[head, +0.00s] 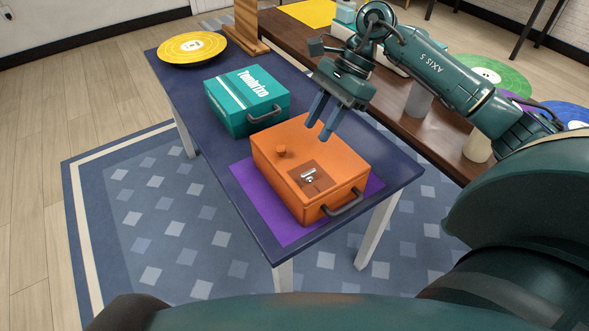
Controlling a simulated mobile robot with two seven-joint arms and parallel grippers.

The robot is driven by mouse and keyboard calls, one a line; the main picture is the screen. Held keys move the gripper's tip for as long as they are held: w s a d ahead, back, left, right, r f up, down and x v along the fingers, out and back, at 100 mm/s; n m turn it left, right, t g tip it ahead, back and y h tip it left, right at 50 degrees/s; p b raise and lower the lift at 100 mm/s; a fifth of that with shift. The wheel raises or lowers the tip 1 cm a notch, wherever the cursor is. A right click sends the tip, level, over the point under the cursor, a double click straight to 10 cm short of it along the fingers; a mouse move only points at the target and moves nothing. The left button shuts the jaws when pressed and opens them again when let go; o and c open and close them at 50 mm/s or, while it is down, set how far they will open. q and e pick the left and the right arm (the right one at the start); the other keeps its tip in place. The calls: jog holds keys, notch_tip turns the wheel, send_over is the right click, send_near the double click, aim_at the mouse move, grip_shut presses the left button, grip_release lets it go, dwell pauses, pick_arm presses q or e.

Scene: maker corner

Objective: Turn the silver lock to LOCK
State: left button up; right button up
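The silver lock (309,175) is a small light knob on a brown plate (318,184) set in the top of an orange box (262,152). Any markings by it are too small to read, so I cannot tell which position it points to. My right gripper (318,132) is above the back part of the orange box, behind the lock in the picture. Its two blue fingers point down, with a gap between them and nothing held. The fingers are apart from the lock. My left gripper is not in view.
A teal box (233,110) and a yellow disc (191,47) stand farther back on the blue table (384,153). A brown bench (424,137) runs alongside.

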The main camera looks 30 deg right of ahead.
aim_at(309, 172)
jog(key=shift+h, duration=0.8)
jog(key=f, duration=0.3)
jog(key=a+f, duration=0.1)
jog(key=f, duration=0.7)
jog(key=shift+s+a+f+p, duration=0.1)
jog(key=shift+a+f+p, duration=0.05)
jog(key=shift+a+p, duration=0.2)
jog(key=shift+c, duration=0.3)
grip_shut()
